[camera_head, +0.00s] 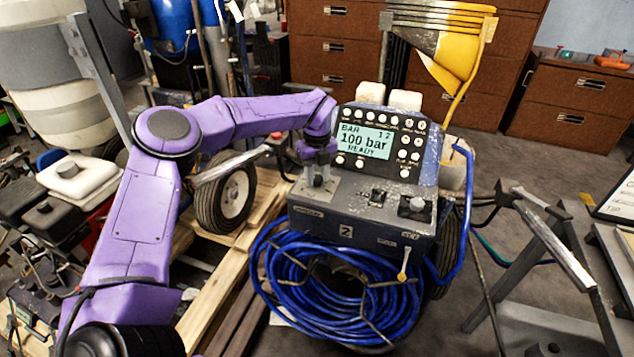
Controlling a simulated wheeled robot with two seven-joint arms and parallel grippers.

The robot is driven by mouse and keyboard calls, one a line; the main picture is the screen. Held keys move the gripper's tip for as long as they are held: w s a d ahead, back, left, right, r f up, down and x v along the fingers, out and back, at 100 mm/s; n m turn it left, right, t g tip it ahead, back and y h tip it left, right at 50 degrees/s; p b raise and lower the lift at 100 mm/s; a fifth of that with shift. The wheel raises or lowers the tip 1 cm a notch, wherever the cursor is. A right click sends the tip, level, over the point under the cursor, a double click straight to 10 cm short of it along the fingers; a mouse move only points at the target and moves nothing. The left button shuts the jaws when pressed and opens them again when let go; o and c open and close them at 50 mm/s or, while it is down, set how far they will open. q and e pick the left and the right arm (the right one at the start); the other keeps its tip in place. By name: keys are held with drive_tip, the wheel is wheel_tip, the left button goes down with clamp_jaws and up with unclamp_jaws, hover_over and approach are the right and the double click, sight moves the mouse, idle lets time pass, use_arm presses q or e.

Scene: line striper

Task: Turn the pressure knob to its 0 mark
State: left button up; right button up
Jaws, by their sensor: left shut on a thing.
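The line striper's grey control panel (352,213) stands in the middle of the view, above a coil of blue hose. My left gripper (318,179) points down at the panel's left end. It is shut on the pressure knob, which its fingers mostly hide, so I cannot read the knob's mark. The display (365,141) above the panel reads "BAR 12", "100 bar" and "READY". A small switch (377,197) sits at the panel's middle, and a black knob (415,206) at its right end; both are apart from my gripper. My right gripper is not in view.
The blue hose coil (337,312) hangs at the machine's front. A wheel (226,195) and wooden pallet boards (215,298) lie to the left. A metal stand (548,235) is at the right. Brown drawer cabinets (336,50) stand behind. Grey floor shows at the right.

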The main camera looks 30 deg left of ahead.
use_arm(q)
drive_tip(key=n+b, duration=0.5)
drive_tip(key=shift+w+a+f, duration=0.1)
drive_tip(key=shift+f, duration=0.2)
drive_tip(key=shift+r+n+b, duration=0.15)
drive_tip(key=shift+n+b, duration=1.7)
drive_tip(key=shift+n, duration=0.35)
drive_tip(key=o, duration=1)
drive_tip(key=shift+a, duration=0.1)
drive_tip(key=shift+o, duration=0.2)
drive_tip(key=shift+a, duration=0.1)
